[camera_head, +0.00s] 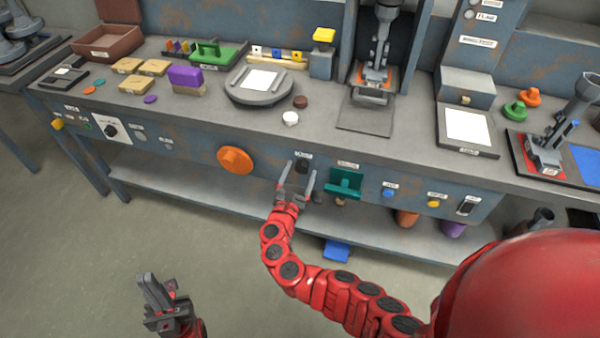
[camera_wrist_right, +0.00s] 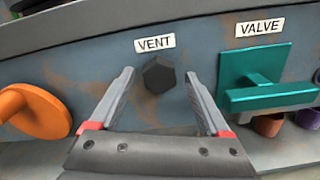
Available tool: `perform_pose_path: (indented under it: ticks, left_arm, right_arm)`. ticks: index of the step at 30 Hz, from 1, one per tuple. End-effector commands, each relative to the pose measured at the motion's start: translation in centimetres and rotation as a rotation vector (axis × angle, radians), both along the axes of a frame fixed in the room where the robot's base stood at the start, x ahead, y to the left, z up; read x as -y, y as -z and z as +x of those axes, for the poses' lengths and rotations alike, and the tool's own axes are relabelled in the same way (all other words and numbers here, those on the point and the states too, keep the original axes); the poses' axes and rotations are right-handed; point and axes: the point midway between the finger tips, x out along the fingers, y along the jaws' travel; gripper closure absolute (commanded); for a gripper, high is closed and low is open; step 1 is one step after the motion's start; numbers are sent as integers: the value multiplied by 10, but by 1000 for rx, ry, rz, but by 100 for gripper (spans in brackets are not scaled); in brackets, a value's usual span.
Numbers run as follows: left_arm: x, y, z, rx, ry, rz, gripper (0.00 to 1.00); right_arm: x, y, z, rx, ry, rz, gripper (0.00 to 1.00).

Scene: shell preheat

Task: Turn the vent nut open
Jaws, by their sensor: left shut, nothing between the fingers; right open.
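The vent nut is a dark hexagonal nut (camera_wrist_right: 159,74) on the blue-grey front panel, under a white VENT label (camera_wrist_right: 155,43). In the head view the nut (camera_head: 302,166) shows just beyond my right gripper (camera_head: 298,178). My right gripper is open and faces the panel; in the right wrist view its fingers (camera_wrist_right: 163,98) are spread, with the nut between and ahead of their tips. The nut looks untouched. My left gripper (camera_head: 153,285) is shut and empty, low at the left, over the floor and away from the bench.
A teal valve handle (camera_wrist_right: 268,93) under a VALVE label sits right of the nut. An orange round knob (camera_wrist_right: 38,112) sits to its left. The bench top (camera_head: 220,115) above holds a round plate (camera_head: 262,92) and blocks. A lower shelf (camera_head: 200,195) runs beneath.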

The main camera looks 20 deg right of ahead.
Motion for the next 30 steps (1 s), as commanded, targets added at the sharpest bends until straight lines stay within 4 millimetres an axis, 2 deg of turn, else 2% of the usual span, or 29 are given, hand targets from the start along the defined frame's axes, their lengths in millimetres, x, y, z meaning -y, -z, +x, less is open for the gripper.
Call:
perform_pose_path:
  ticks: [8,9,22,30]
  left_arm:
    - [0,0,0,0,0,0,100]
    - [0,0,0,0,0,0,100]
    - [0,0,0,0,0,0,100]
    - [0,4,0,0,0,0,100]
  right_arm:
    - [1,0,2,-1,-1,0,19]
    - [1,0,2,-1,-1,0,23]
    - [1,0,1,0,-1,0,100]
    - [1,1,1,12,0,18,100]
